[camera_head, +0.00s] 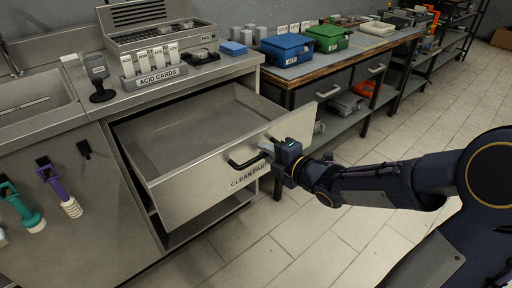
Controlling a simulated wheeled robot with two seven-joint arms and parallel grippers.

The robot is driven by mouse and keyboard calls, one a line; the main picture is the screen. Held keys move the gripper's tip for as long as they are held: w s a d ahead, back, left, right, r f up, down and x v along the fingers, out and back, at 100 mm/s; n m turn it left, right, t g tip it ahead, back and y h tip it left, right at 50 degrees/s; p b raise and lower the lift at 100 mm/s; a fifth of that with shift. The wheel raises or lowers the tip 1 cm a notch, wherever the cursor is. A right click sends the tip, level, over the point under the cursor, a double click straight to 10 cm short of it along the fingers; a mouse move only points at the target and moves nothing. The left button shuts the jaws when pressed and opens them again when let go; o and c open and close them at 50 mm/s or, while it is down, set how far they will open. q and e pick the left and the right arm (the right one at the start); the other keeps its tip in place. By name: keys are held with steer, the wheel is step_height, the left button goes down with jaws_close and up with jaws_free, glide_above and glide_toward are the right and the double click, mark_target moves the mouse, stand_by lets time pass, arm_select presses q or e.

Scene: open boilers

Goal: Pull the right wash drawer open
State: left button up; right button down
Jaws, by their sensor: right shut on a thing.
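The wash drawer (182,196) is a grey metal drawer marked "CLEAN PARTS", below the counter beside the sink. It stands well out from the cabinet, and its inside looks empty. Its dark bar handle (244,163) is on the front panel. My right gripper (272,149) is at the right end of this handle and shut on it; its fingertips are partly hidden by the gripper body. My right arm reaches in from the right. My left gripper is not in view.
The counter holds a card rack (154,74) marked "ACID CARDS" and a dark cup-like stand (98,76). Brushes (60,192) hang on the cabinet front at left. A workbench with a blue box (286,48) and a green box (328,38) stands behind. The tiled floor in front is clear.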

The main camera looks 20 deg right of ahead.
steer(key=shift+v, duration=0.95)
steer(key=shift+f, duration=0.2)
steer(key=c, duration=1.8)
jaws_free()
steer(key=shift+d, duration=0.1)
steer(key=p+v, duration=0.2)
steer(key=v, duration=0.5)
steer(key=shift+s, duration=0.35)
steer(key=shift+d, duration=0.15)
